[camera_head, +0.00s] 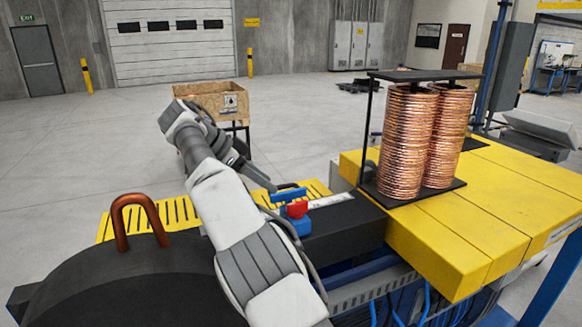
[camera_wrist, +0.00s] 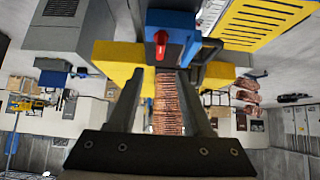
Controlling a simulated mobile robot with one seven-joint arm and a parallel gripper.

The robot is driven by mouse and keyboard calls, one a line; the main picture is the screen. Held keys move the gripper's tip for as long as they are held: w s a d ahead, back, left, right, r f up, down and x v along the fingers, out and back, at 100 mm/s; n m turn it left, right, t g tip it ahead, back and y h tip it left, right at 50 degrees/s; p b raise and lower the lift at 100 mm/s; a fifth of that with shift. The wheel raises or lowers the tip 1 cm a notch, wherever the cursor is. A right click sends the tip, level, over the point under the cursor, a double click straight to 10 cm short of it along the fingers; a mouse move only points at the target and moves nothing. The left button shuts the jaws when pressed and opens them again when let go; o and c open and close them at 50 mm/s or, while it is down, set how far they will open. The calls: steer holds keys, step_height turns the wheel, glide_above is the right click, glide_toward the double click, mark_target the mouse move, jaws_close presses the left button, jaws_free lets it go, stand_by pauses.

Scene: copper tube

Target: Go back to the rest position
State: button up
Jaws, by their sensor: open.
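My gripper (camera_head: 268,184) is at the end of my raised, bent arm in the head view, in front of the wooden crate and close to the blue tool in the picture. In the wrist view its two dark fingers (camera_wrist: 162,74) stand apart with nothing held between them. A bent U-shaped copper tube (camera_head: 138,217) stands on the black rounded machine part at left. Stacks of copper rings (camera_head: 407,140) stand on a black rack at right. Copper rings (camera_wrist: 169,105) also show beyond the gap between the fingers in the wrist view.
A blue tool with a red part (camera_head: 297,209) sits beside my arm; its red part (camera_wrist: 160,40) shows in the wrist view. A yellow-topped bench (camera_head: 530,185) extends right. An open wooden crate (camera_head: 215,100) stands behind my arm. The grey floor beyond is mostly clear.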

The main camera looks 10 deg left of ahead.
steer(key=d+r+n+g+y+b, duration=0.1)
steer(key=d+r+n+y, duration=0.15)
steer(key=d, duration=0.75)
steer(key=d+r+n+g+y, duration=0.1)
steer(key=d+r, duration=0.3)
steer(key=d, duration=0.6)
steer(key=s+d+n+y+b, duration=0.2)
steer(key=s+d, duration=0.7)
steer(key=d, duration=0.1)
steer(key=s+d+f+n, duration=0.1)
steer(key=s+d+f, duration=0.1)
steer(key=s+f, duration=0.2)
steer(key=s+d+f+n+t+y, duration=0.1)
steer(key=s+f, duration=0.3)
steer(key=s, duration=0.6)
steer(key=s+d+f+n+t+b, duration=0.1)
steer(key=s+d+f+n, duration=0.2)
steer(key=s, duration=0.4)
steer(key=shift+s+f+y, duration=0.35)
steer(key=shift+s+f, duration=0.05)
steer(key=shift+f, duration=0.5)
steer(key=shift+d, duration=0.25)
